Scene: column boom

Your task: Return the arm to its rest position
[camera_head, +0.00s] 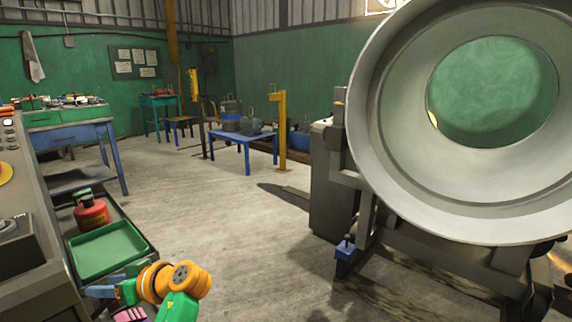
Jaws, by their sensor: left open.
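My left arm (185,281), with orange joints and green links, shows at the bottom left. My left gripper (98,291) has blue fingers and points left, in front of the near edge of a green tray (110,250) in the picture. Its jaws are open, and I see nothing held in them. Part of the gripper is hidden by the arm's own links. My right gripper is not in view.
A red canister (91,214) stands behind the tray. A grey bench (35,245) is at the left edge. A large grey ring-shaped machine (385,150) fills the right. A blue table (240,138) stands farther back. The concrete floor (215,230) between is clear.

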